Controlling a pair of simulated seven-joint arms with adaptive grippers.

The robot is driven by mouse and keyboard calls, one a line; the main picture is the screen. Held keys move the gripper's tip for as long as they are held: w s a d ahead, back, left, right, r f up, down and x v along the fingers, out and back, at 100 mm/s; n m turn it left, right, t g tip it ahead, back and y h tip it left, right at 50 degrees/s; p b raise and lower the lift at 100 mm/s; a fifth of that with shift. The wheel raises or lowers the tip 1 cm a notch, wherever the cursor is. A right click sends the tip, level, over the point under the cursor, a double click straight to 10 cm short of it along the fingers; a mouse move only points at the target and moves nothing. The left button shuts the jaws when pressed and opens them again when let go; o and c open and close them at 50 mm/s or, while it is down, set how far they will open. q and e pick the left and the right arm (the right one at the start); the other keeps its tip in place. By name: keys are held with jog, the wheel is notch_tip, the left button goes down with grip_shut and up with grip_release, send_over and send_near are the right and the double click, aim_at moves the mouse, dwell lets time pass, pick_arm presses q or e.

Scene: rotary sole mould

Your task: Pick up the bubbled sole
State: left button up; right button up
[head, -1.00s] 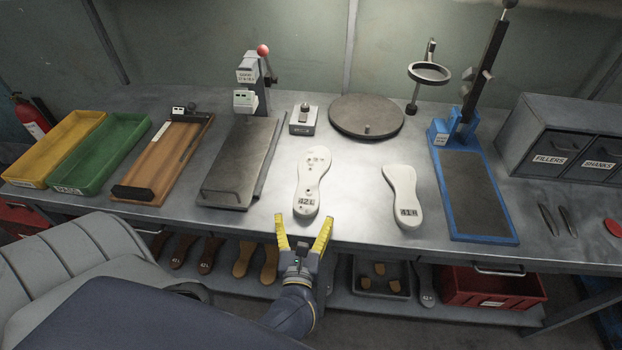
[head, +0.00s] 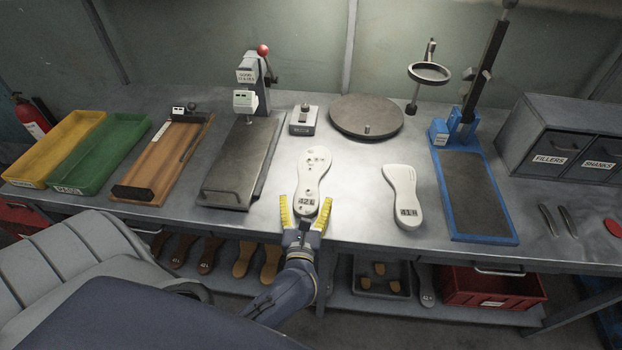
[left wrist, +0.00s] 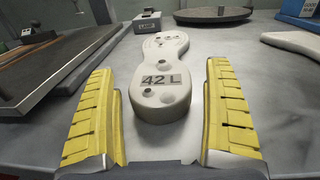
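The bubbled sole (head: 314,174) is off-white with several round blemishes and a label at its near end. It lies flat on the metal bench. In the left wrist view the sole (left wrist: 160,85) shows its label "42 L". My left gripper (head: 305,204) is open, with yellow fingers on either side of the sole's near end. In the left wrist view the fingers (left wrist: 165,120) stand apart from the sole, with gaps on both sides. A second white sole (head: 402,190) without visible bubbles lies to the right. My right gripper is not in view.
A grey press plate (head: 235,165) stands left of the sole. A round turntable (head: 367,112) and a small metal block (head: 303,119) are behind it. A blue-framed stand (head: 478,190) is farther right. Bare bench (head: 355,215) lies between the two soles.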

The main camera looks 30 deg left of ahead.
pick_arm(q)
jog(key=c, duration=1.2)
jog(key=shift+c, duration=0.2)
jog(key=shift+r, duration=0.15)
